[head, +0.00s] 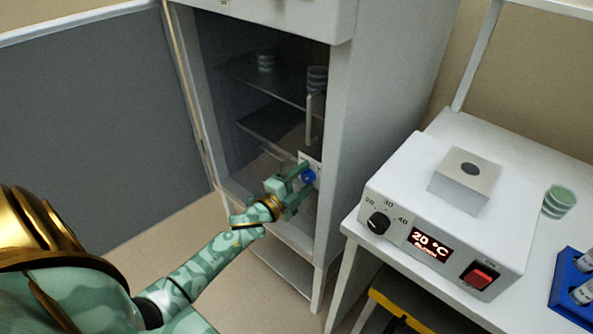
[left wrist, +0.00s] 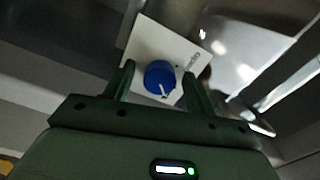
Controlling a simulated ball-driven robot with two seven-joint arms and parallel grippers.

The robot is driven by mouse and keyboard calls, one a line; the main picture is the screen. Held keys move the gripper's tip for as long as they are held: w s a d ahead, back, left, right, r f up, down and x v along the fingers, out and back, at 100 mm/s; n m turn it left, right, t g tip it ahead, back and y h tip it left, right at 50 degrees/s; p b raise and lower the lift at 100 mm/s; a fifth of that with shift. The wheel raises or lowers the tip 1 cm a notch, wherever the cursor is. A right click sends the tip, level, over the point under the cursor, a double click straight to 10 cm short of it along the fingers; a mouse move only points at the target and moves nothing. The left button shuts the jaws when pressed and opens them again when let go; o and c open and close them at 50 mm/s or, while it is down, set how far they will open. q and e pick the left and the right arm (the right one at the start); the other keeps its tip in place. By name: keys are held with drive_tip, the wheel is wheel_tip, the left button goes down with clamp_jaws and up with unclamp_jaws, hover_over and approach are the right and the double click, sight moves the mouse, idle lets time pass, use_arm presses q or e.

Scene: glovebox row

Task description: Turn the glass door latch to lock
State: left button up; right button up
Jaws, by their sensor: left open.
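The latch is a round blue knob (head: 309,176) on a pale plate at the right edge of the cabinet's glass door (head: 232,112). In the left wrist view the knob (left wrist: 159,74) has a white pointer mark toward the bottom, and the plate (left wrist: 143,42) carries small print too blurred to read. The door appears closed. My left gripper (head: 302,180) is open at the knob. In the left wrist view its two fingers (left wrist: 158,72) stand one on each side of the knob, with visible gaps. My right gripper is not in view.
A vertical door handle (head: 309,118) stands just above the latch. Behind the glass are shelves with cups (head: 265,62). At right, a table holds a white heater box (head: 445,205) reading 20 °C, a green cup (head: 558,201) and a blue rack (head: 573,283).

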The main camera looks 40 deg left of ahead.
use_arm(q)
drive_tip(key=s+a+p, duration=0.1)
drive_tip(key=s+p, duration=0.1)
drive_tip(key=s, duration=1.4)
drive_tip(key=shift+a, duration=0.15)
drive_tip(key=s+f+n+g+y, duration=0.1)
drive_tip(key=s+f+n+g, duration=0.4)
drive_tip(key=f, duration=0.7)
drive_tip(key=s+f+n+g+y, duration=0.2)
drive_tip(key=s+f+n+g, duration=0.2)
drive_tip(key=s+f, duration=0.65)
drive_tip(key=s+d+f+n+g+h, duration=0.1)
drive_tip(key=s+d+f+g, duration=0.3)
drive_tip(key=s+f, duration=0.4)
drive_tip(key=s+d+f+n+g, duration=0.2)
drive_tip(key=s+d+f+g, duration=0.3)
drive_tip(key=s, duration=1.1)
wheel_tip(320, 180, down, 3)
drive_tip(key=shift+d+r+h, duration=0.1)
drive_tip(key=shift+d+h, duration=0.3)
drive_tip(key=shift+d, duration=0.1)
